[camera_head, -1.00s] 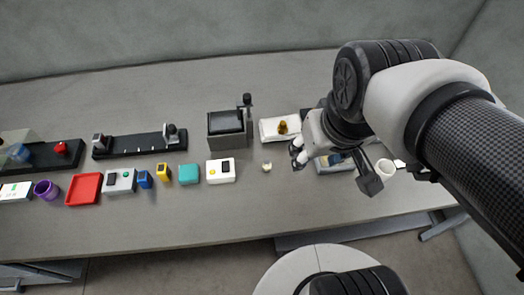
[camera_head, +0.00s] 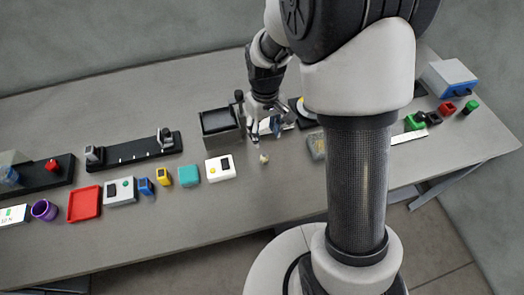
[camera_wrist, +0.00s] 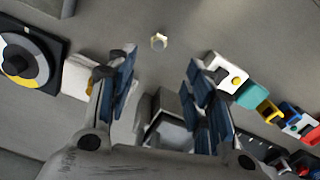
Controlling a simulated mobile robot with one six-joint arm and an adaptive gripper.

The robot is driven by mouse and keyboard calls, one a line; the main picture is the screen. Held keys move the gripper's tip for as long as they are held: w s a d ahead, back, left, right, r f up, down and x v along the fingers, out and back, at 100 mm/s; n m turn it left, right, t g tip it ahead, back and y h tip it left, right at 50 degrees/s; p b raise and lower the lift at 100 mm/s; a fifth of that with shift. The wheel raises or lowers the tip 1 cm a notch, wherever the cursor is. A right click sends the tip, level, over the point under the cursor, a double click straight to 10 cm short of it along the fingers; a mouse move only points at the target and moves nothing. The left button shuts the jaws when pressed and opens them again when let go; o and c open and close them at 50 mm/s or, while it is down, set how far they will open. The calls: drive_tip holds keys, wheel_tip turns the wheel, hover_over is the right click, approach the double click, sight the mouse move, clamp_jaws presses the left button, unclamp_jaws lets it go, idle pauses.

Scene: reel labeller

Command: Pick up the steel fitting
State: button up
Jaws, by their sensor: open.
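A small pale, six-sided piece, which looks like the steel fitting (camera_head: 264,159), stands alone on the grey bench in front of the white tray. It also shows in the wrist view (camera_wrist: 159,41), top centre, beyond the fingertips. My gripper (camera_head: 264,134) is above the bench behind the fitting, fingers pointing down. In the wrist view my gripper (camera_wrist: 160,75) has its two blue-padded fingers wide apart with nothing held between them. The fitting is apart from both fingers.
The white box with a yellow button (camera_head: 220,168) is left of the fitting. The dark-topped grey box (camera_head: 221,126) stands behind. A white tray (camera_wrist: 76,77) is partly hidden by my finger. A black plate with a round disc (camera_wrist: 22,62) lies beside it. Bench in front of the fitting is clear.

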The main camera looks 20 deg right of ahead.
sight(265, 154)
wheel_tip(265, 154, down, 14)
drive_tip(key=b, duration=0.4)
drive_tip(key=shift+w+f, duration=0.1)
drive_tip(key=shift+w, duration=0.05)
drive_tip(key=shift+c, duration=0.2)
clamp_jaws()
idle(0.3)
